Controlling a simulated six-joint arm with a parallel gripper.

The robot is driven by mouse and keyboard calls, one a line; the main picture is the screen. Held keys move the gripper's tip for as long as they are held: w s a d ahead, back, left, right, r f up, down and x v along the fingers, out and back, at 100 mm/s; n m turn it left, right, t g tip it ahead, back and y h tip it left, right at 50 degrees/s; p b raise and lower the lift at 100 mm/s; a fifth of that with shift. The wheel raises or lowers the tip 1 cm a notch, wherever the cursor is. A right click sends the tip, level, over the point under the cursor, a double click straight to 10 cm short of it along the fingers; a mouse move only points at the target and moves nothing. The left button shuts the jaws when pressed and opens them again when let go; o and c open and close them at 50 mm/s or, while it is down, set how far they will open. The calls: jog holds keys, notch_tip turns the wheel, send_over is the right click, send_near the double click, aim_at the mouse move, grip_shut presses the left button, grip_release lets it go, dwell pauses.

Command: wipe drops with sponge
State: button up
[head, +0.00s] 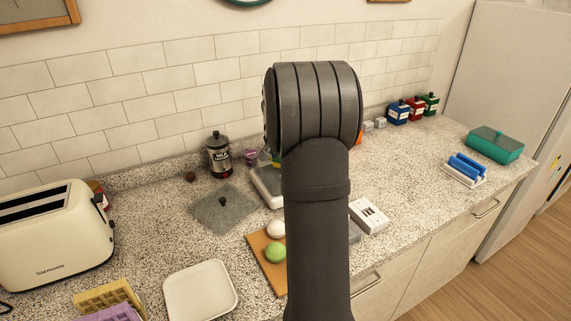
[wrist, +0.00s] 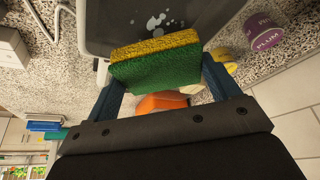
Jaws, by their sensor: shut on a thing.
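My gripper (wrist: 160,72) is shut on a sponge (wrist: 155,66), yellow on one layer and green on the other, gripped between its two blue fingers. White drops (wrist: 157,22) lie in several small blots on a dark grey surface (wrist: 105,28) with a pale rim, just beyond the sponge in the wrist view. The sponge's yellow edge overlaps that surface in the picture. I cannot tell whether they touch. In the head view my arm hides the gripper, the sponge and the drops.
A purple plum cup (wrist: 265,35) stands beside the dark surface. An orange thing (wrist: 160,102) lies under the gripper in the wrist view. A board (head: 262,262) with a green round item (head: 275,252), a plate (head: 201,290) and a toaster (head: 52,237) stand on the speckled counter.

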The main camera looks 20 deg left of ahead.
jog(key=shift+r, duration=2.75)
jog(key=shift+d, duration=0.1)
jog(key=shift+n, duration=0.5)
jog(key=w+d+f, duration=0.2)
jog(key=d+f, duration=0.1)
jog(key=d, duration=0.7)
jog(key=w+d+f, duration=0.2)
jog(key=d+f, duration=0.1)
jog(key=d, duration=0.7)
jog(key=w+d+f, duration=0.2)
jog(key=d+f, duration=0.1)
jog(key=d, duration=0.7)
jog(key=shift+w+f, duration=0.15)
jog(key=shift+w, duration=0.2)
